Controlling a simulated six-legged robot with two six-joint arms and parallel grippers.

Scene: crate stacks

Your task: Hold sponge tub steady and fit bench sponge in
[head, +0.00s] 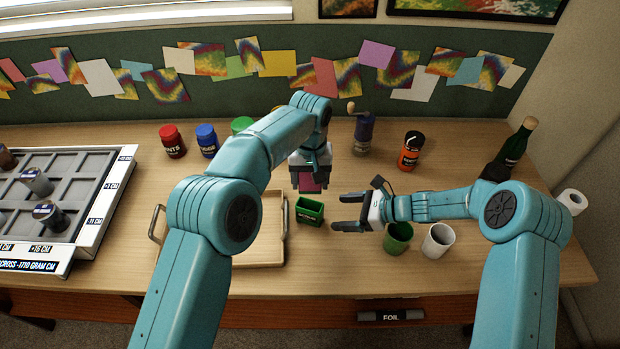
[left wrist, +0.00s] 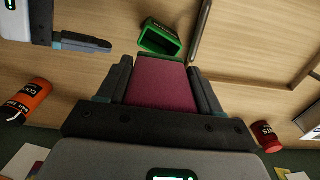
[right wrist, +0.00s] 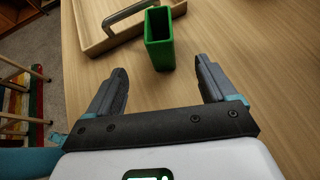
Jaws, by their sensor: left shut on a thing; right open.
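The sponge tub is a small green open box (head: 310,209) standing on the bench; it also shows in the left wrist view (left wrist: 160,40) and the right wrist view (right wrist: 159,40). The bench sponge is a dark pink block (left wrist: 161,84). My left gripper (head: 310,186) is shut on it, and holds it behind the tub in the head view. The sponge's far end looks close to the tub's rim; I cannot tell their gap. My right gripper (right wrist: 162,78) is open and empty, its fingers pointing at the tub, which stands just beyond the fingertips.
A wooden tray (head: 262,253) with metal handles lies left of the tub. A green cup (head: 397,238) and a white cup (head: 438,241) stand below my right gripper. Several jars, a grinder (head: 363,133) and an orange-labelled bottle (head: 410,151) stand at the back.

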